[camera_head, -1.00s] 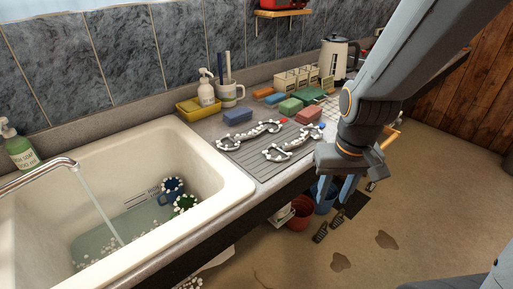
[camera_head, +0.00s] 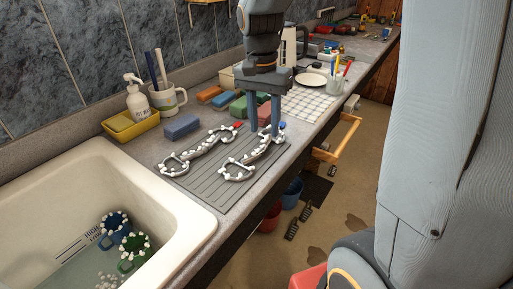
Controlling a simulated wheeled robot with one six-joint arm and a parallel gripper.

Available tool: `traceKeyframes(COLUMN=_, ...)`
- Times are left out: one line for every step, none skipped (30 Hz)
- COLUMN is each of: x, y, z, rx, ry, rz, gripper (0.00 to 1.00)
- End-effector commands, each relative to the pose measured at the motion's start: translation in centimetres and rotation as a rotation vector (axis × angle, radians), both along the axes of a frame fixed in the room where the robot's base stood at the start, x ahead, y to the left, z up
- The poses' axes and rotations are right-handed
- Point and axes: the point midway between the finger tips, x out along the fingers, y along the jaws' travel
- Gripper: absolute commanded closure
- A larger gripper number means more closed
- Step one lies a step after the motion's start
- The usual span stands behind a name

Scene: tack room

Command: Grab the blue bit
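The blue bit (camera_head: 256,157) lies on the grey ribbed draining mat (camera_head: 206,189), nearer the counter edge. It is covered in white suds, and a small blue part shows at its far end. A second sudsy bit with a red part (camera_head: 205,148) lies beside it, nearer the wall. My gripper (camera_head: 264,133) points down over the far end of the blue bit. Its two fingers are apart, one on each side of that end in the picture. I cannot tell whether they touch the bit, and the fingers partly hide its far ring.
The sink (camera_head: 180,206) at left holds sudsy blue (camera_head: 113,230) and green (camera_head: 133,252) items. A blue sponge (camera_head: 182,127), a yellow tray (camera_head: 130,128) and a mug (camera_head: 167,101) stand behind the mat. Coloured blocks and a checked cloth (camera_head: 311,102) lie beyond. An open drawer (camera_head: 346,140) juts out at right.

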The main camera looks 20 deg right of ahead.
Motion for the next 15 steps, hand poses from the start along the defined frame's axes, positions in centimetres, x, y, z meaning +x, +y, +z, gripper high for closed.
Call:
traceKeyframes(x=-0.1, y=0.2, z=-0.4, rx=0.0, ry=0.003, rz=0.004, gripper=0.63)
traceKeyframes(x=-0.1, y=0.2, z=-0.7, rx=0.0, ry=0.003, rz=0.005, gripper=0.63)
traceKeyframes(x=-0.2, y=0.2, z=-1.2, rx=0.0, ry=0.004, rz=0.006, gripper=0.63)
traceKeyframes(x=-0.3, y=0.2, z=-1.6, rx=0.0, ry=0.004, rz=0.007, gripper=0.63)
traceKeyframes(x=-0.3, y=0.2, z=-2.0, rx=0.0, ry=0.005, rz=0.007, gripper=0.63)
traceKeyframes(x=-0.4, y=0.2, z=-2.6, rx=0.0, ry=0.005, rz=0.007, gripper=0.63)
traceKeyframes(x=-0.4, y=0.2, z=-3.1, rx=0.0, ry=0.005, rz=0.007, gripper=0.63)
traceKeyframes(x=-0.4, y=0.2, z=-3.5, rx=0.0, ry=0.004, rz=0.007, gripper=0.63)
traceKeyframes(x=-0.4, y=0.1, z=-4.1, rx=0.0, ry=0.004, rz=0.007, gripper=0.63)
traceKeyframes(x=-0.4, y=0.1, z=-4.4, rx=0.0, ry=0.003, rz=0.006, gripper=0.63)
traceKeyframes(x=-0.4, y=0.1, z=-4.7, rx=0.0, ry=0.002, rz=0.006, gripper=0.63)
traceKeyframes(x=-0.4, y=0.1, z=-5.0, rx=0.0, ry=0.002, rz=0.006, gripper=0.63)
traceKeyframes(x=-0.4, y=0.0, z=-5.1, rx=0.0, ry=0.001, rz=0.006, gripper=0.63)
traceKeyframes(x=-0.4, y=0.0, z=-5.2, rx=0.0, ry=0.0, rz=0.005, gripper=0.63)
traceKeyframes(x=-0.4, y=0.0, z=-5.3, rx=-0.001, ry=-0.001, rz=0.005, gripper=0.63)
